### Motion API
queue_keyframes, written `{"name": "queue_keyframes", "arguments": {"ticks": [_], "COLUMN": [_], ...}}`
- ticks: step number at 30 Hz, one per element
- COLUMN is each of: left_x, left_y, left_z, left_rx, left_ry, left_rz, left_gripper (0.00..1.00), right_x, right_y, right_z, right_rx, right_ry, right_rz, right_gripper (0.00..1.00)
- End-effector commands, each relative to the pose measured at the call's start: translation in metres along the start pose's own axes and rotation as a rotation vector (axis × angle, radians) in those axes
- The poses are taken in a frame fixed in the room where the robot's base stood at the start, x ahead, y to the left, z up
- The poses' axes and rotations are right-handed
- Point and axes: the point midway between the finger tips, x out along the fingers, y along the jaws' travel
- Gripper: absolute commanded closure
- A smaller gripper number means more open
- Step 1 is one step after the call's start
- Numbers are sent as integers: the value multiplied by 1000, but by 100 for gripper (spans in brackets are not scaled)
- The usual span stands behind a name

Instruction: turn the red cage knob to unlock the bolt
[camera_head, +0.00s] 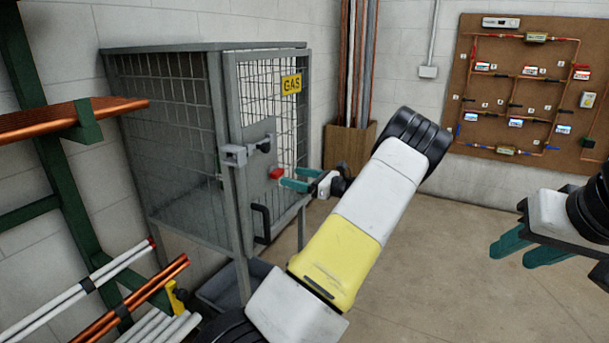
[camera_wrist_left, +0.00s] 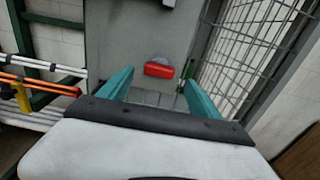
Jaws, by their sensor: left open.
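The red cage knob (camera_head: 277,173) is on the grey plate of the cage door, below the bolt (camera_head: 263,146). In the left wrist view the knob (camera_wrist_left: 159,69) lies between and ahead of my left fingertips and looks wider than tall. My left gripper (camera_head: 294,180) is open, its teal fingers pointing at the knob; in the head view the fingertips are close to it. I cannot tell whether they touch it. My right gripper (camera_head: 526,248) is at the right edge of the head view, away from the cage, with its two teal fingers apart.
The grey mesh gas cage (camera_head: 170,125) carries a yellow GAS sign (camera_head: 291,84) and a black door handle (camera_head: 262,223). A green rack (camera_head: 62,185) with copper and white pipes stands at left. A brown pipe board (camera_head: 470,165) hangs at right. The floor at right is clear.

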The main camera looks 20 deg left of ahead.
Motion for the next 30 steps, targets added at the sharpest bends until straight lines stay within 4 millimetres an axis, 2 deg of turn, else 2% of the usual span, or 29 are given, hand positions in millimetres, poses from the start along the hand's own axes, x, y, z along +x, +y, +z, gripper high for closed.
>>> {"name": "queue_keyframes", "arguments": {"ticks": [3, 9, 20, 23, 30], "left_x": [22, 46, 54, 54, 53], "left_y": [1, 0, 1, 1, 1], "left_z": [0, 0, 0, 0, 0], "left_rx": [0, -2, -2, -2, -2], "left_ry": [1, 2, 3, 3, 3], "left_rz": [3, 1, 1, 1, 1], "left_gripper": [27, 27, 27, 43, 90], "right_x": [0, 0, 0, 0, 0], "right_y": [0, 0, 0, 0, 0], "right_z": [0, 0, 0, 0, 0], "right_rx": [0, 0, 0, 0, 0], "right_ry": [0, 0, 0, 0, 0], "right_rz": [0, 0, 0, 0, 0], "right_gripper": [64, 64, 64, 64, 64]}}
